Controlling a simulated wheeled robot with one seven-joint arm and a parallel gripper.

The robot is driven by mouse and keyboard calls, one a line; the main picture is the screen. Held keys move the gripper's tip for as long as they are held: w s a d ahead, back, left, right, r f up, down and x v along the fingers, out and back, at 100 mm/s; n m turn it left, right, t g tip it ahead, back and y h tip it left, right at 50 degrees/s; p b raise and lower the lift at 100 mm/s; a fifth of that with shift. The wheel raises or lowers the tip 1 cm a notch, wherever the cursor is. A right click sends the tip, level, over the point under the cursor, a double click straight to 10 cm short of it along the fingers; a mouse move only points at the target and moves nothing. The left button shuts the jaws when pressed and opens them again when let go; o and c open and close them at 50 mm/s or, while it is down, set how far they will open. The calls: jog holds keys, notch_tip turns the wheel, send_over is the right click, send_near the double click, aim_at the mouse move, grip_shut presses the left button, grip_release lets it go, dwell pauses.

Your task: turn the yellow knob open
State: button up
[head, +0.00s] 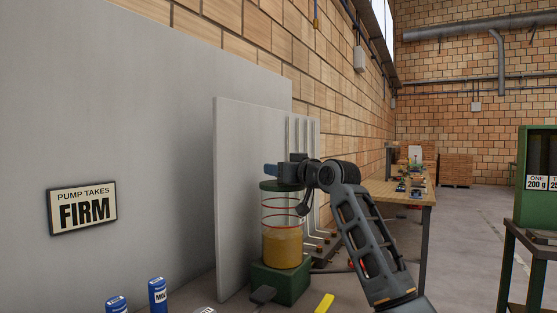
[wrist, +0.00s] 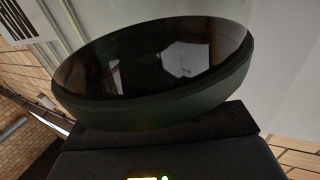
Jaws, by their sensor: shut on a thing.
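A yellow bar-like piece (head: 325,303) shows at the bottom edge of the head view, partly cut off; I cannot tell if it is the knob. No other yellow knob shows clearly. A clear cylinder (head: 281,222) with red rings and amber contents stands on a green base (head: 281,280) and has a dark green cap (head: 283,187). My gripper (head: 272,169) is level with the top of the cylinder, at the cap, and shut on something. The wrist view is filled by a dark green round part (wrist: 150,112) with a glossy dark face. The jaws' contact is hidden.
A grey panel (head: 250,190) stands behind the cylinder, with upright pipes (head: 303,150) beside it. A sign reading PUMP TAKES FIRM (head: 82,208) is on the left wall. Blue containers (head: 157,294) stand at lower left. A workbench (head: 415,198) and a green cabinet (head: 537,190) are at right.

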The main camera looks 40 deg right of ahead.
jog(key=m+h+p, duration=0.1)
jog(key=h, duration=0.1)
jog(key=m+h+p, duration=0.1)
jog(key=h, duration=0.1)
jog(key=shift+r+m+g, duration=0.15)
jog(key=shift+m+g, duration=0.15)
jog(key=shift+g, duration=0.1)
jog(key=m+g+h, duration=0.1)
jog(key=m+h, duration=0.1)
jog(key=h, duration=0.1)
jog(key=shift+d+m+g+h, duration=0.1)
jog(key=shift+m+g+h, duration=0.2)
jog(key=shift+h, duration=0.1)
jog(key=m+g+h, duration=0.1)
jog(key=m+g+h+b, duration=0.2)
jog(key=h, duration=0.1)
jog(key=shift+s+d+f, duration=0.15)
jog(key=shift+d+f, duration=0.1)
jog(key=shift+f, duration=0.1)
jog(key=shift+s+d+r+m+g+h+b, duration=0.1)
jog(key=shift+m+g+h+b, duration=0.35)
jog(key=shift+m+g+b, duration=0.1)
jog(key=shift+s+d+r+m+g+h+b, duration=0.1)
jog(key=shift+m+g+h+b, duration=0.35)
jog(key=shift+g, duration=0.1)
jog(key=o, duration=1)
